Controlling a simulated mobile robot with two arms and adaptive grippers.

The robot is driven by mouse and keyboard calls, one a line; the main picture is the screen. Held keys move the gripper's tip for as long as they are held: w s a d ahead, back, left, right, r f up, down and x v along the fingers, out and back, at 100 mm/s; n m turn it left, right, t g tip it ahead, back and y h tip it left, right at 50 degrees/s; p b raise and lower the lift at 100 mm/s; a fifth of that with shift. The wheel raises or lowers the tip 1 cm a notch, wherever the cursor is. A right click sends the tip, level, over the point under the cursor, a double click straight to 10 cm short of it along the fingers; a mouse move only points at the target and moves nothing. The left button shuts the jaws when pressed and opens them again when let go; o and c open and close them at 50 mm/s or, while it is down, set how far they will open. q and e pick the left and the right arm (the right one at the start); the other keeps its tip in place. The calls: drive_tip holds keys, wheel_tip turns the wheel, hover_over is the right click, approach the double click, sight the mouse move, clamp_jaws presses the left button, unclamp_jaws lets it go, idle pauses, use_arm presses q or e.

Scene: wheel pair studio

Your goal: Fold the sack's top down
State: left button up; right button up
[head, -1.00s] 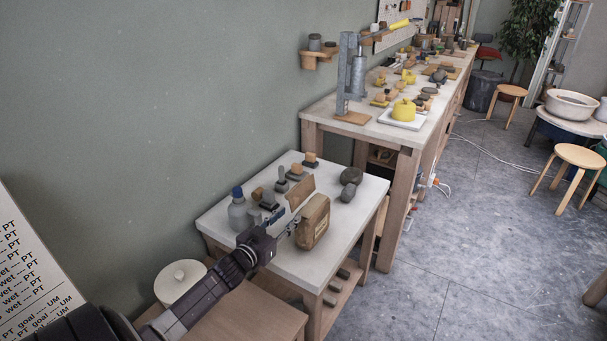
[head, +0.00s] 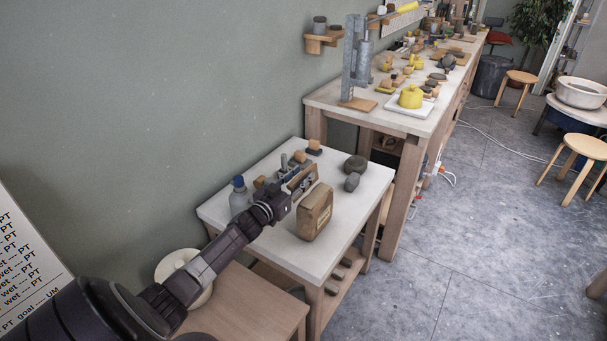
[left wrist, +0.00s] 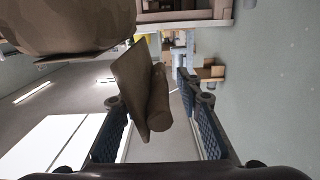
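The brown paper sack (head: 314,212) stands upright on the small white-topped table. A flat brown panel (head: 304,176), apparently its raised top flap, shows behind it, partly hidden by my left gripper (head: 297,186). In the left wrist view, the sack (left wrist: 70,25) fills the upper left. The brown flap (left wrist: 133,85), with a rolled edge, lies between the two spread fingers, with gaps on both sides. The left gripper is open and grips nothing. How the flap joins the sack is not clear. My right gripper is not in view.
A bottle with a blue cap (head: 239,193) and small blocks (head: 314,147) stand behind the gripper on the small table (head: 338,240). Dark stones (head: 355,164) lie farther back. A wooden stool (head: 245,308) is in front. The tabletop right of the sack is clear.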

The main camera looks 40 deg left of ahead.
use_arm(q)
drive_tip(key=shift+w+r, duration=0.1)
drive_tip(key=shift+w, duration=0.55)
clamp_jaws()
drive_tip(key=shift+d+m, duration=0.1)
drive_tip(key=shift+m, duration=0.2)
idle(0.3)
drive_tip(key=shift+d+r+m, duration=0.15)
drive_tip(key=shift+d+m, duration=0.4)
drive_tip(key=shift+m, duration=0.65)
drive_tip(key=shift+w+d+m+b, duration=0.15)
drive_tip(key=shift+d+m, duration=0.15)
drive_tip(key=shift+m, duration=0.35)
drive_tip(key=shift+d+m+b, duration=0.15)
drive_tip(key=shift+d+m, duration=0.2)
drive_tip(key=shift+m, duration=0.35)
drive_tip(key=shift+w+d+m+b, duration=0.15)
drive_tip(key=shift+d+m, duration=0.15)
drive_tip(key=shift+m, duration=0.35)
drive_tip(key=shift+s, duration=0.1)
